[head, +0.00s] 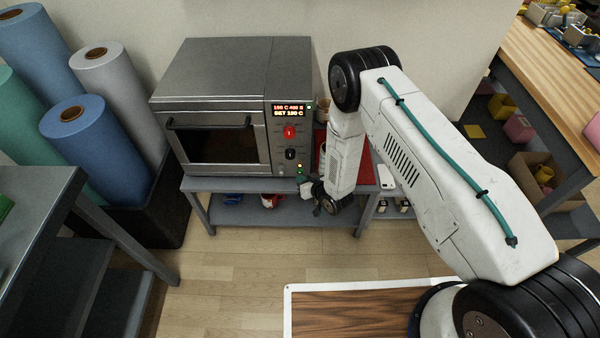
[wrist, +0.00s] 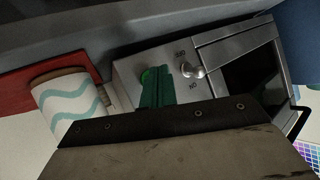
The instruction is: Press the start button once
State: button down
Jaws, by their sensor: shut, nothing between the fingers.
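The oven-like press (head: 225,75) stands on a grey bench, with a lit display (head: 289,110), a red knob (head: 290,132) and a black knob (head: 291,154) on its right-hand panel. A small lit green spot shows low on that panel (head: 300,167). In the wrist view a round green button (wrist: 146,76) shows on the panel beside a silver knob (wrist: 194,72). My gripper (head: 307,186) is at the panel's lower corner; its green fingers (wrist: 158,72) are shut and empty. The fingertips overlap the button and partly hide it. I cannot tell whether they touch it.
A white mug with teal waves (wrist: 72,102) lies close to the fingers in the wrist view, near a red mat (head: 360,172). Fabric rolls (head: 95,145) stand left of the press. A wood-topped table (head: 350,310) is in front; floor between is clear.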

jog(key=shift+s+a, duration=0.1)
jog(key=shift+s, duration=2.45)
